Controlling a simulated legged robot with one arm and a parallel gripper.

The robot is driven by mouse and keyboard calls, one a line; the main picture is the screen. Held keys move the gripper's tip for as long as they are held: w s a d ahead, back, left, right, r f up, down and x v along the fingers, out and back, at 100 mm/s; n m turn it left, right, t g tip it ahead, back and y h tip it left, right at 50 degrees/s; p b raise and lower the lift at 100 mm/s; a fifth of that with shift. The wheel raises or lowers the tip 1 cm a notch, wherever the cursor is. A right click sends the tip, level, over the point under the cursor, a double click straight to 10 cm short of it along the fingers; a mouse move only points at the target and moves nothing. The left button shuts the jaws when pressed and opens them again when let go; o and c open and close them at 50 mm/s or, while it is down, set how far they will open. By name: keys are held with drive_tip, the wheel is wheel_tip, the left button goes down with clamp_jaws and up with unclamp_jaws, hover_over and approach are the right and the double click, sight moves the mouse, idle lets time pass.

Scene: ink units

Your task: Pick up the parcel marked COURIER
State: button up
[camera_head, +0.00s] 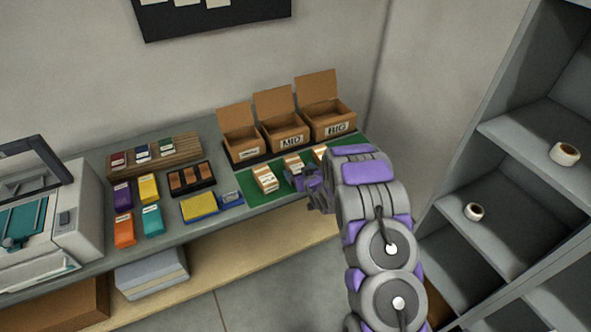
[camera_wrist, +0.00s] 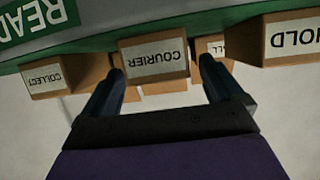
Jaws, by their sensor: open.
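The parcel marked COURIER (camera_wrist: 155,61) is a small brown box with a white label, upside down in the wrist view. It sits at the edge of a green mat (camera_wrist: 95,38), between the two fingers. My gripper (camera_wrist: 161,68) is open, with a fingertip close to each side of the parcel; I cannot tell whether they touch it. In the head view my gripper (camera_head: 307,184) is at the green mat (camera_head: 245,193), beside small parcels whose labels are too small to read.
Parcels marked COLLECT (camera_wrist: 42,79) and HOLD (camera_wrist: 292,39) flank it. Another parcel (camera_wrist: 209,46) is partly hidden behind the right finger. Open boxes (camera_head: 284,131) stand at the back of the bench. A grey shelf unit (camera_head: 500,180) with tape rolls is on the right.

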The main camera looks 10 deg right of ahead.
sight(297, 169)
drive_tip(key=shift+b+x, duration=0.3)
drive_tip(key=shift+x, duration=1.65)
drive_tip(key=shift+s+f, duration=0.1)
drive_tip(key=shift+f, duration=0.1)
drive_tip(key=shift+c, duration=0.2)
drive_tip(key=c, duration=1.2)
drive_tip(key=shift+o, duration=0.2)
drive_tip(key=shift+r, duration=0.1)
